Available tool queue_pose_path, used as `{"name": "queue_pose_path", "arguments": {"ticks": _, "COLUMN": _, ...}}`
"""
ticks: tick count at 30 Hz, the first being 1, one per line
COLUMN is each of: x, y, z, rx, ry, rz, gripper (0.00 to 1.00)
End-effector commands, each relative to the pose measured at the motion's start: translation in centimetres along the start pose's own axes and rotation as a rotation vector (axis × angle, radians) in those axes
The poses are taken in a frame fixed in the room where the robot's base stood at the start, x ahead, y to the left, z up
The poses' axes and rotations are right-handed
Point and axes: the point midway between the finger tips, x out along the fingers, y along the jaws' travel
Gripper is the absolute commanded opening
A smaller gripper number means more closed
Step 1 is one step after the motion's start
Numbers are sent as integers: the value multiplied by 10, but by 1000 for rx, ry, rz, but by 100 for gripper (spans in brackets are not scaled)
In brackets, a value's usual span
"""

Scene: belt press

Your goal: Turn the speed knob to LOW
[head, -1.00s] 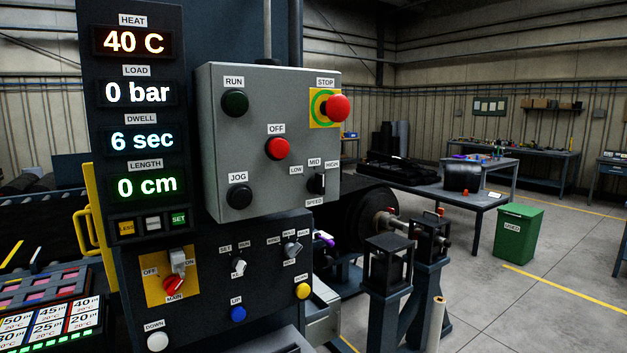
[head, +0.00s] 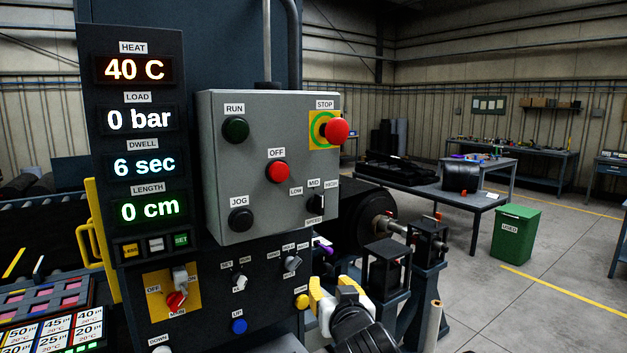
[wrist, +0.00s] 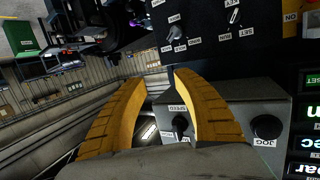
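The speed knob (head: 317,203) is a small black knob at the lower right of the grey control box, with LOW, MID and HIGH labels around it and SPEED below. Its handle looks roughly upright, near MID; the exact setting is hard to tell. My gripper (head: 330,283) has yellow fingers and is below the box, lower than the knob and apart from it. In the wrist view my gripper (wrist: 160,80) is open and empty. The speed knob (wrist: 180,124) shows there beside the right finger, partly near its inner edge, with the picture turned upside down.
The grey box (head: 260,210) also carries a red OFF button (head: 277,172), a black JOG button (head: 241,220) and a protruding red STOP button (head: 337,131). Lower selector switches (head: 292,262) and a yellow button (head: 302,301) sit close to my gripper. A roller (head: 370,215) stands behind.

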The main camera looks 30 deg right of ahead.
Motion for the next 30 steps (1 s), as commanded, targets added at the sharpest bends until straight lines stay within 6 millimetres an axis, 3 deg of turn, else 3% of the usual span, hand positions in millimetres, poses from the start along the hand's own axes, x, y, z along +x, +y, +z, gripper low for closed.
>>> {"name": "queue_pose_path", "arguments": {"ticks": 1, "x": 10, "y": 18, "z": -42, "rx": 18, "ry": 115, "rz": 10, "gripper": 35}}
{"name": "queue_pose_path", "arguments": {"ticks": 3, "x": 17, "y": 33, "z": -83, "rx": 33, "ry": 275, "rz": -22, "gripper": 35}}
{"name": "queue_pose_path", "arguments": {"ticks": 7, "x": 11, "y": 43, "z": -127, "rx": 25, "ry": 482, "rz": -156, "gripper": 35}}
{"name": "queue_pose_path", "arguments": {"ticks": 10, "x": 1, "y": 41, "z": -135, "rx": 7, "ry": 552, "rz": -277, "gripper": 35}}
{"name": "queue_pose_path", "arguments": {"ticks": 18, "x": -13, "y": 30, "z": -124, "rx": -12, "ry": 571, "rz": -450, "gripper": 35}}
{"name": "queue_pose_path", "arguments": {"ticks": 23, "x": 2, "y": 19, "z": -134, "rx": -11, "ry": 572, "rz": -457, "gripper": 35}}
{"name": "queue_pose_path", "arguments": {"ticks": 30, "x": 39, "y": -1, "z": -160, "rx": -11, "ry": 572, "rz": -455, "gripper": 35}}
